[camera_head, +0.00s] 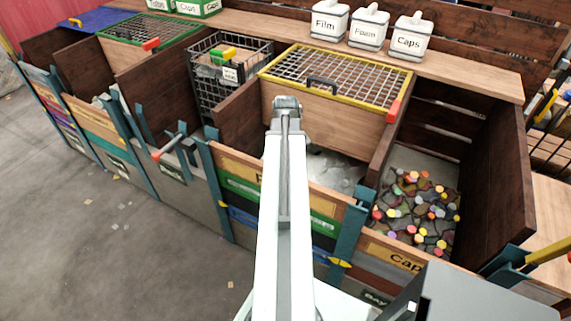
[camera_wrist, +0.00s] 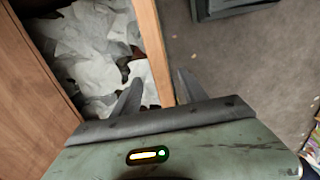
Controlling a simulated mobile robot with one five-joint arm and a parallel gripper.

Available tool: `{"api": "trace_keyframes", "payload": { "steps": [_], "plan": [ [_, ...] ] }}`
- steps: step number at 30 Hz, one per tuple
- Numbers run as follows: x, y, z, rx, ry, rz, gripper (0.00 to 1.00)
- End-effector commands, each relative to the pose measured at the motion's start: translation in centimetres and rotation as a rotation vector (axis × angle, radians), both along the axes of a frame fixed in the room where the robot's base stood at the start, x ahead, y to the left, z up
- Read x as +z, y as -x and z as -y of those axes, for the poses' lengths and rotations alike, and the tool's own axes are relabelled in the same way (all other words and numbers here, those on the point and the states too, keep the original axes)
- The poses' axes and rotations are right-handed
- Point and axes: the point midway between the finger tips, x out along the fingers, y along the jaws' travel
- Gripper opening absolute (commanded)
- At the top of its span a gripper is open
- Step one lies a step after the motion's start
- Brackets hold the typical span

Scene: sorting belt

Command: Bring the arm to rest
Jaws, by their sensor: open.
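My arm reaches up the middle of the head view, from the bottom edge to the sorting bays. My gripper hides behind the arm's end there. In the wrist view my gripper (camera_wrist: 158,95) shows as two dark fingers standing apart, with nothing between them but the edge of a wooden board (camera_wrist: 155,50) beyond. Whether the fingers touch the board cannot be told. White scrap sheets (camera_wrist: 90,50) lie in the bay on the left of the board.
Wooden bays stand in a row, one with a yellow-framed mesh lid (camera_head: 340,78). The right bay (camera_head: 495,170) holds coloured caps (camera_head: 415,205). A black crate (camera_head: 230,72) stands left of the lid. Labelled tubs (camera_head: 367,28) line the shelf. Open floor (camera_head: 90,240) lies at left.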

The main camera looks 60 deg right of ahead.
Motion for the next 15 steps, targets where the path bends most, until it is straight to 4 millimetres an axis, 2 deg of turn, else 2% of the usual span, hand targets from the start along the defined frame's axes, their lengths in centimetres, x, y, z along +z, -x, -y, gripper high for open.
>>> {"api": "trace_keyframes", "payload": {
  "steps": [15],
  "plan": [
    [-0.04, -0.39, -0.21, 0.008, 0.0, 0.0, 0.51]
  ]
}}
